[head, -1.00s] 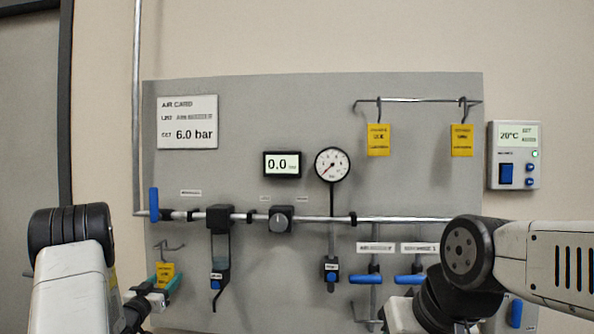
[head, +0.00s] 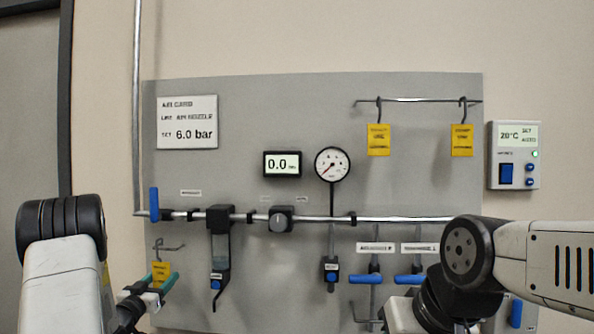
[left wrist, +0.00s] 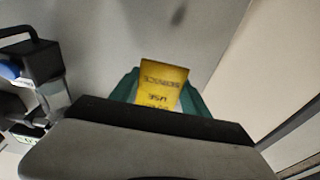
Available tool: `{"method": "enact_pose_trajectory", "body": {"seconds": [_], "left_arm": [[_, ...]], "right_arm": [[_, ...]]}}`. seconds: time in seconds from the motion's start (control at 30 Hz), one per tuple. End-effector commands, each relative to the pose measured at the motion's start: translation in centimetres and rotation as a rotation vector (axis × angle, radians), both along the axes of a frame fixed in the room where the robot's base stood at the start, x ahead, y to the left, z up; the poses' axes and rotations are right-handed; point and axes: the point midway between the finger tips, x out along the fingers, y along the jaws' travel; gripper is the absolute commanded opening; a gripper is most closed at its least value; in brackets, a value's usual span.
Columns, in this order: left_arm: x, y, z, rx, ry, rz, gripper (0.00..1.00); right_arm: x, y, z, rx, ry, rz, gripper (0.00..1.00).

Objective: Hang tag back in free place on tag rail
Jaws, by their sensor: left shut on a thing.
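My left gripper (head: 160,279), with green fingers, is shut on a yellow tag (head: 160,272) at the lower left of the panel. The tag also shows between the fingers in the left wrist view (left wrist: 160,84).
The grey panel (head: 260,110) carries a pipe with a blue-handled valve (head: 154,204), a filter bowl (head: 219,245), a regulator knob (head: 281,218), a round gauge (head: 332,164) and a digital display (head: 282,164). A thermostat box (head: 514,155) is on the wall at right.

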Motion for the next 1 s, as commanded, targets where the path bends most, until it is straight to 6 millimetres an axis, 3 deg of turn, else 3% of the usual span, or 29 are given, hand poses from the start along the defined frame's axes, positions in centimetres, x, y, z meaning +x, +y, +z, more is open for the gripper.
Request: {"method": "enact_pose_trajectory", "body": {"seconds": [1.0], "left_arm": [[-7.1, 0.6, 0.0, 0.001, 0.000, 0.000, 0.28]], "right_arm": [[0.0, 0.0, 0.0, 0.000, 0.000, 0.000, 0.36]]}}
